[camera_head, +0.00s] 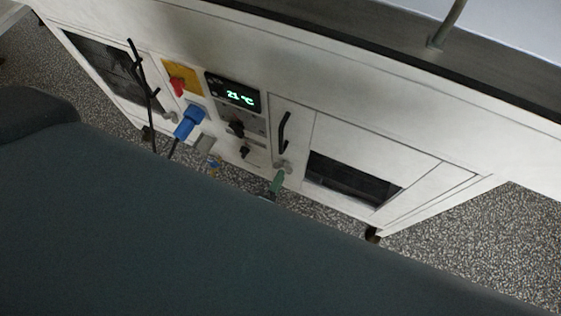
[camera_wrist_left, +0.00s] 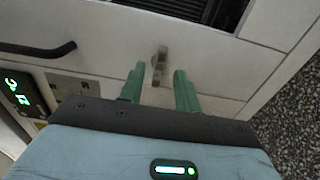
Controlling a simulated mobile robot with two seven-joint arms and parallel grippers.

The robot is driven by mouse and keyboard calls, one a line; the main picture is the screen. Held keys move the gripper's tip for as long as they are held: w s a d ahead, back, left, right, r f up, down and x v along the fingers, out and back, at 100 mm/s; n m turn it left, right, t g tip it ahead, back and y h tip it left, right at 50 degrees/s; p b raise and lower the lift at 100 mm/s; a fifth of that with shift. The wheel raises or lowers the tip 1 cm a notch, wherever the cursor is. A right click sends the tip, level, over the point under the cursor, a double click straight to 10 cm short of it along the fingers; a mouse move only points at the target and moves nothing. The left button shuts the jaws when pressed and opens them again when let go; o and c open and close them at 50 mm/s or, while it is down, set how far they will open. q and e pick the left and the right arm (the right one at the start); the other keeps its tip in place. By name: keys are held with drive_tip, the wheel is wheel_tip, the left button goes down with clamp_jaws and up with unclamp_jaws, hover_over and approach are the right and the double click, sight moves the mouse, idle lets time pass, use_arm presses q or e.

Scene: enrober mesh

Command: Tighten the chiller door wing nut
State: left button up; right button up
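The chiller door wing nut (camera_head: 283,165) is a small grey piece on the white cabinet front, below a black door handle (camera_head: 283,131). In the left wrist view the wing nut (camera_wrist_left: 159,61) stands out from the white panel, just beyond and between the fingertips. My left gripper (camera_wrist_left: 158,80) is open, with its two green fingers apart on either side of the wing nut's line. I cannot tell if either finger touches it. In the head view my left gripper (camera_head: 276,183) shows only as a green tip just below the wing nut; my arm hides the rest. My right gripper is not in view.
Left of the door are a green-lit display (camera_head: 232,93), black knobs (camera_head: 236,128), a blue plug (camera_head: 188,122) and a red switch (camera_head: 178,85) on yellow. A dark window (camera_head: 350,180) lies right of the nut. Speckled floor (camera_head: 480,245) is clear at right.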

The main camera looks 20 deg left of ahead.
use_arm(q)
drive_tip(key=shift+s+a+p, duration=0.15)
drive_tip(key=shift+s+p, duration=0.25)
drive_tip(key=shift+s, duration=2.55)
